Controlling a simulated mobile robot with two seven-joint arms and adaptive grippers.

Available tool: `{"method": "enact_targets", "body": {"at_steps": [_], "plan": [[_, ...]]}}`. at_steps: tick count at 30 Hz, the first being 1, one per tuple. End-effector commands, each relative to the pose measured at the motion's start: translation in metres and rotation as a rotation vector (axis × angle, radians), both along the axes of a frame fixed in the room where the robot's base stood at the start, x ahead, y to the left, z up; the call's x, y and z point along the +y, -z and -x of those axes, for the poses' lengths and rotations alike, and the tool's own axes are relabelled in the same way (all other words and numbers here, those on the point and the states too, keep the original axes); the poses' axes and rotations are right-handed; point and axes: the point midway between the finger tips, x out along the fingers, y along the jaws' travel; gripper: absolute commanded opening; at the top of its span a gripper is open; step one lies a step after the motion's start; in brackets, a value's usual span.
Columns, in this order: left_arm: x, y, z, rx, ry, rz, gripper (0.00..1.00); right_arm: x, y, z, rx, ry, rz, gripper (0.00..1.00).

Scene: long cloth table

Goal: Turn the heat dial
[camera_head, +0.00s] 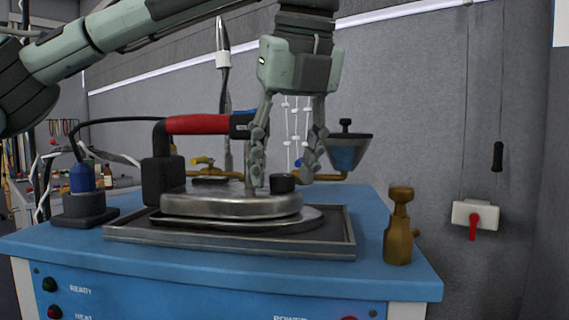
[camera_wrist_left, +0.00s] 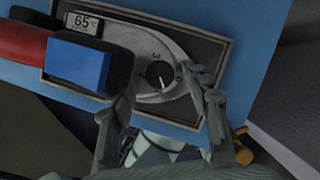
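The heat dial (camera_head: 282,183) is a short dark knob on top of a silver, iron-like device (camera_head: 232,203). The wrist view shows the dial (camera_wrist_left: 159,75) from above, with a pale pointer mark on it. My left gripper (camera_head: 279,178) points down over the device with its fingers apart, one on each side of the dial; contact with the dial cannot be told. Both fingers of the gripper (camera_wrist_left: 158,88) show in the wrist view too. A small display (camera_wrist_left: 83,24) on the device reads 65 °C. My right gripper is in neither view.
The device rests in a dark metal tray (camera_head: 130,236) on a blue table (camera_head: 200,265). Its red handle (camera_head: 197,124) rises left of my gripper. A brass fitting (camera_head: 399,228) stands at the right edge. A blue funnel-like cup (camera_head: 347,154) is behind.

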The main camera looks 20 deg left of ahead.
Motion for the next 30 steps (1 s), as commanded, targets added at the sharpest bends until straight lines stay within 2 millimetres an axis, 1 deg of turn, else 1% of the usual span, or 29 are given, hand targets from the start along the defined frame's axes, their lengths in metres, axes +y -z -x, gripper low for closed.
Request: {"method": "enact_targets", "body": {"at_steps": [8, 11, 14, 21, 24, 27, 30], "plan": [[0.0, -0.001, 0.0, -0.001, 0.0, -0.001, 0.5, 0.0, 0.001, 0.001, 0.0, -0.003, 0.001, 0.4], [-0.002, -0.007, 0.002, -0.002, -0.001, 0.0, 0.5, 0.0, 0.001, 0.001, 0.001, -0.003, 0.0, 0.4], [-0.005, -0.021, 0.006, -0.006, -0.001, -0.001, 0.5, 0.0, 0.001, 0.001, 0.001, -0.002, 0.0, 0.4], [-0.018, -0.069, 0.023, -0.007, -0.002, -0.001, 0.5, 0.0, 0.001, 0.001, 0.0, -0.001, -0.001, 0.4], [-0.022, -0.086, 0.028, -0.006, -0.002, -0.002, 0.5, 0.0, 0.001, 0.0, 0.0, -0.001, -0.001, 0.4], [-0.025, -0.099, 0.032, -0.004, -0.003, -0.002, 0.5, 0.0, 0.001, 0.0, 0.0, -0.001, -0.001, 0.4], [-0.027, -0.107, 0.035, -0.002, -0.002, -0.001, 0.5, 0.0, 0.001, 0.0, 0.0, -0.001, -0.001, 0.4]]}}
